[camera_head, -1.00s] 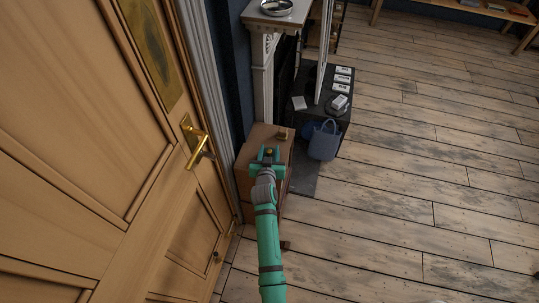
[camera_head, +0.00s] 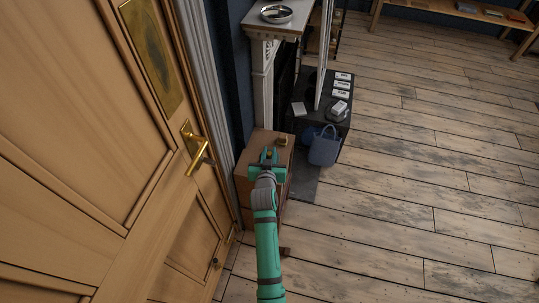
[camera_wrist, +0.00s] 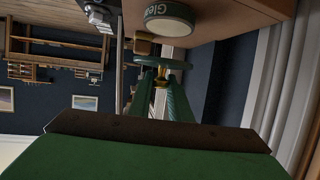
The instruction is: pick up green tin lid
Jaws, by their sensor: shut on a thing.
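My gripper (camera_wrist: 161,90) is shut on the small brass knob (camera_wrist: 161,73) of the green tin lid (camera_wrist: 150,61). The lid shows edge-on as a thin green disc just beyond the fingertips in the wrist view. A round green and cream tin (camera_wrist: 168,20) with partly visible lettering is beyond the lid, with a gap between them. In the head view my gripper (camera_head: 268,158) is over the front of a small wooden cabinet (camera_head: 266,139), with a brass-coloured spot between its fingers. It hides most of the lid and the tin there.
A small brass box (camera_head: 282,141) sits on the cabinet top; it also shows in the wrist view (camera_wrist: 143,47). A wooden door (camera_head: 95,150) with a brass handle (camera_head: 196,150) is close on the left. A blue bag (camera_head: 323,150) stands right of the cabinet. Open floor (camera_head: 400,210) lies to the right.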

